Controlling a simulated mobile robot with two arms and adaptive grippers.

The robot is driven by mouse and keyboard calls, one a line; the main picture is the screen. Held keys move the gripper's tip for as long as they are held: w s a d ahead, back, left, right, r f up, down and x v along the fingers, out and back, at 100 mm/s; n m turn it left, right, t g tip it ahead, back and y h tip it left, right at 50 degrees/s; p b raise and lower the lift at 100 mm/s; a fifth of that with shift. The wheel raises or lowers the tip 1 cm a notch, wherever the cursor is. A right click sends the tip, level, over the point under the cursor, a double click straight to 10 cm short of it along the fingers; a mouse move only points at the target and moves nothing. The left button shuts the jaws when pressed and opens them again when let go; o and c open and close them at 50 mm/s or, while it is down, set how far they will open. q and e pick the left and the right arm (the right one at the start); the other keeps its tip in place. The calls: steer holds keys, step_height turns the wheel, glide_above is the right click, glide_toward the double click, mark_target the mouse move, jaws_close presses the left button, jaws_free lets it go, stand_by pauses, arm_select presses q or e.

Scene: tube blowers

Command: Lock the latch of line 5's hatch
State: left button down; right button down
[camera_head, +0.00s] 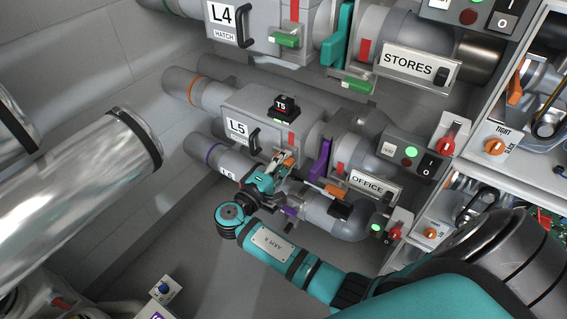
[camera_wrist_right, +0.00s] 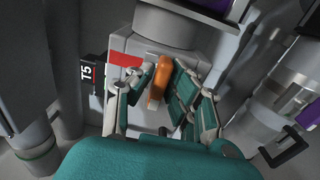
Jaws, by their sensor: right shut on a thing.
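Line 5's hatch (camera_head: 262,115) is a grey box on a pipe, with an "L5" label (camera_head: 237,127) and a dark handle (camera_head: 254,141). Its orange latch (camera_head: 288,159) is at the lower right end of the box, below a red strip (camera_head: 291,138). My right gripper (camera_head: 281,167) is shut on the latch. In the right wrist view, the orange latch (camera_wrist_right: 157,84) stands between the fingers of the right gripper (camera_wrist_right: 160,88), beside the red mark (camera_wrist_right: 125,60). The fingers hide part of the latch. My left gripper is not in view.
A black "T5" block (camera_head: 283,107) sits on the hatch box. A purple gate plate (camera_head: 321,160) and the "OFFICE" sign (camera_head: 368,185) are to the right. Line 4's hatch (camera_head: 262,22) lies above, and line 6's pipe (camera_head: 205,151) runs close below. Large shiny pipes (camera_head: 80,195) fill the left.

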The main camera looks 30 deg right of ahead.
steer(key=shift+f, duration=0.1)
stand_by(0.4)
steer(key=c, duration=1.3)
jaws_free()
steer(key=shift+c, duration=0.2)
steer(key=v, duration=1.2)
